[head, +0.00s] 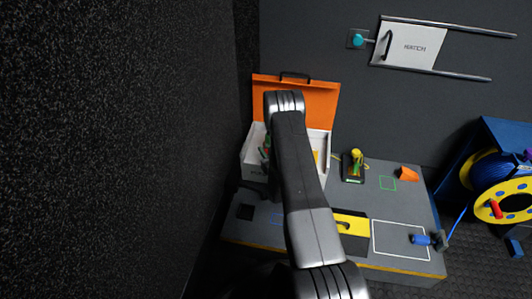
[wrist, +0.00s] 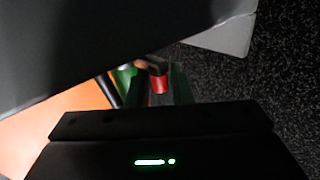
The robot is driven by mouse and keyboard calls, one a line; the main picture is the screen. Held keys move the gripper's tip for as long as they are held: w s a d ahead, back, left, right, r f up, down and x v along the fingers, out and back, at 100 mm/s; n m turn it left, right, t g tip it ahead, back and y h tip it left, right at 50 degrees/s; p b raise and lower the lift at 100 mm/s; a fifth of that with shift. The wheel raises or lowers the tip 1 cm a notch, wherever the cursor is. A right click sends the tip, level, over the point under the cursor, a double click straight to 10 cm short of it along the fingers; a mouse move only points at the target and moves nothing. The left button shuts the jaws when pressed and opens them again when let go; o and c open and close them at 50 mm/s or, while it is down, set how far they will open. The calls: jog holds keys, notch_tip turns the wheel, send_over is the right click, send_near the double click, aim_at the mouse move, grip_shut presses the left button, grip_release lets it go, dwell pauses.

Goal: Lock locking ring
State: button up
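A blue cylindrical connector (head: 420,239) lies at the right end of the grey bench (head: 395,268), against a dark grey fitting (head: 441,240). I cannot make out a separate locking ring there. My arm crosses the middle of the head view and hides my gripper, which is by the white case with the orange lid (head: 325,100). In the wrist view my gripper (wrist: 155,85) shows a dark body with a green light. A red and brown object (wrist: 158,82) and green parts show just beyond it. I cannot tell whether the fingers hold anything.
A yellow block (head: 352,224) and a small yellow-green item (head: 355,165) sit on the bench. An orange piece (head: 409,174) is behind the white outline. A blue cable reel (head: 495,185) stands right. A dark wall fills the left. A hatch (head: 410,47) is on the back wall.

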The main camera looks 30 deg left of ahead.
jog(key=shift+c, duration=0.4)
grip_shut()
jog(key=shift+a, duration=0.1)
jog(key=shift+a+m+t+h, duration=0.5)
jog(key=shift+m+t+h, duration=0.35)
jog(key=shift+t+h, duration=0.15)
jog(key=shift+a+m+t+h, duration=0.45)
jog(key=shift+m+t+h, duration=0.4)
jog(key=shift+t+h, duration=0.15)
jog(key=shift+w+a+m+t+h, duration=0.15)
jog(key=shift+a+m+t+h, duration=0.35)
jog(key=shift+m+h, duration=0.55)
jog(key=shift+w+a+m+t+h, duration=0.1)
jog(key=shift+a+m+t+h, duration=0.1)
jog(key=shift+m+t+h, duration=0.85)
jog(key=shift+g+h, duration=0.25)
jog(key=shift+h, duration=0.15)
jog(key=shift+o, duration=0.4)
grip_release()
